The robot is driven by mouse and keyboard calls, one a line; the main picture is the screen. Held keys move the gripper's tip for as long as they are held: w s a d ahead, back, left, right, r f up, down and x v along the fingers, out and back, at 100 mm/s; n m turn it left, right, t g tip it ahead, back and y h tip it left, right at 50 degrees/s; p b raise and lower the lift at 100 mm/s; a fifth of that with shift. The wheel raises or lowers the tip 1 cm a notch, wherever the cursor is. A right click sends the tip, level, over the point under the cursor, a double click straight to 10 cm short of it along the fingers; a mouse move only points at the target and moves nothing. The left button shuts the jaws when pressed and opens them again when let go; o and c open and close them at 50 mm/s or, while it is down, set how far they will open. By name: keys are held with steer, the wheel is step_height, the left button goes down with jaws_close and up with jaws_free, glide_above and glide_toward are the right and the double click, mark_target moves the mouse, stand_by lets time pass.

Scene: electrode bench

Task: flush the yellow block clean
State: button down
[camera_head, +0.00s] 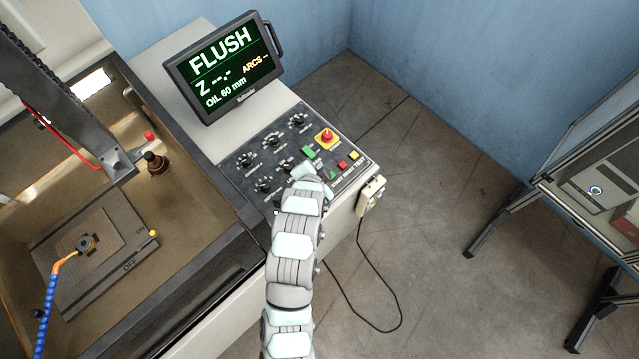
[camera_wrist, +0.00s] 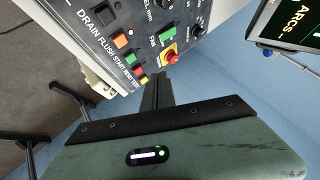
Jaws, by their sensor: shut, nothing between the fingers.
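A brownish-yellow square block (camera_head: 105,221) lies on the dark plate (camera_head: 75,290) in the tank, with a dark round piece on it; I cannot tell for sure that it is the yellow block. A blue hose (camera_head: 44,318) with an orange-yellow nozzle (camera_head: 64,263) points at the round piece. My gripper (camera_head: 301,169) is at the control panel, largely hidden by my arm. In the wrist view my gripper (camera_wrist: 158,79) is shut and empty, near the red knob. An orange button (camera_wrist: 121,40) sits beside the FLUSH label. Contact with the panel cannot be told.
The screen (camera_head: 224,67) reads FLUSH, ARCS -- and OIL 60 mm. A red emergency knob (camera_head: 327,137) and several buttons and dials crowd the panel (camera_head: 275,143). A pendant with a cable (camera_head: 371,194) hangs at its side.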

steer(key=shift+f, duration=0.1)
steer(key=shift+f+b, duration=1.9)
steer(key=shift+f, duration=2.4)
steer(key=shift+f+b, duration=0.45)
steer(key=shift+f+b, duration=0.35)
steer(key=shift+f, duration=0.1)
steer(key=shift+r, duration=0.95)
steer(key=shift+r+p, duration=1.1)
steer(key=shift+r, duration=1.4)
